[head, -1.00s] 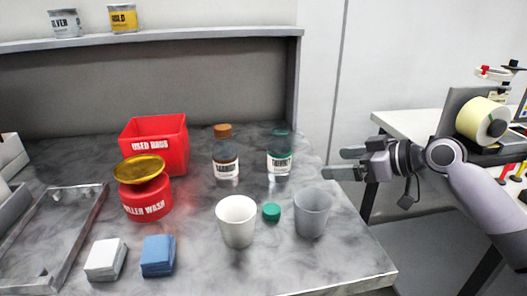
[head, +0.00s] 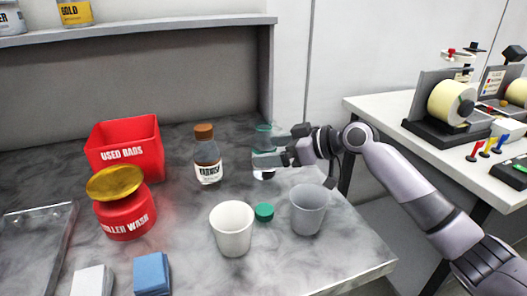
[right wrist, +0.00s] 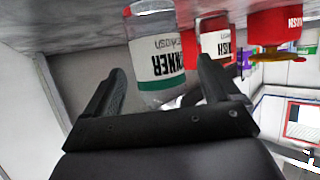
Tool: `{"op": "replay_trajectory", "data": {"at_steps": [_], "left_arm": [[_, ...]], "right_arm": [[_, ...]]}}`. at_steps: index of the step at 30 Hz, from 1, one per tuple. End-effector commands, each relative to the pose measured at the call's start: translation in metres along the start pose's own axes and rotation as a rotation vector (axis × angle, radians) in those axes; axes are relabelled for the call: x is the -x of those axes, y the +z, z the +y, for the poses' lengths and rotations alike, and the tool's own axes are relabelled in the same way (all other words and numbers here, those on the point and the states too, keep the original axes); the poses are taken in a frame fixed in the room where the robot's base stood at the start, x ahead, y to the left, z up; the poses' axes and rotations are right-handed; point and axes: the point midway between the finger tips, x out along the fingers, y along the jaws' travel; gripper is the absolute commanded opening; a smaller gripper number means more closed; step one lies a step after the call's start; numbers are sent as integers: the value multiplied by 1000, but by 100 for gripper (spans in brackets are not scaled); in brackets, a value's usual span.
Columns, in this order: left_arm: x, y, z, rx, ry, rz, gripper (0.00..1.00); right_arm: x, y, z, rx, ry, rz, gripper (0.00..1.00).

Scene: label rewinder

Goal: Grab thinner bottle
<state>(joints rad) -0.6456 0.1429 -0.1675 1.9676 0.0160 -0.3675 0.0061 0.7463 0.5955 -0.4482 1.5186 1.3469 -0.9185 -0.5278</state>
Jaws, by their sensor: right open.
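The thinner bottle (head: 263,136) is clear with a green cap and stands upright at the back right of the grey bench. My left gripper is not in view.
The varnish bottle (head: 207,155) with an orange cap stands close to the left. A white cup (head: 232,232), a green lid (head: 264,212) and a grey cup (head: 308,208) stand in front. A red used rags bin (head: 125,150) and a red roller wash can (head: 125,215) are further left.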

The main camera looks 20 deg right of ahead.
Motion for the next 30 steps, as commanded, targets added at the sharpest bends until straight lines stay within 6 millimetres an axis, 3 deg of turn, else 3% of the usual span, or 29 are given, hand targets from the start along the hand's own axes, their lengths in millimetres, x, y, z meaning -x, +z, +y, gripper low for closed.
{"op": "replay_trajectory", "data": {"at_steps": [6, 15, 21, 23, 30], "left_arm": [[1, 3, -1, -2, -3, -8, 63], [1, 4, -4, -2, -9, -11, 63], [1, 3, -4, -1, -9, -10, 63], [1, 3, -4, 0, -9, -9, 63], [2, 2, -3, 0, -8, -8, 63]], "right_arm": [[-24, 0, 1, -1, 0, 1, 89], [-28, 1, 2, 1, 1, 0, 89], [-28, 1, 2, 0, 1, 0, 29], [-28, 0, 2, 1, 2, 2, 24], [-28, 0, 2, 0, 2, 2, 24]]}}
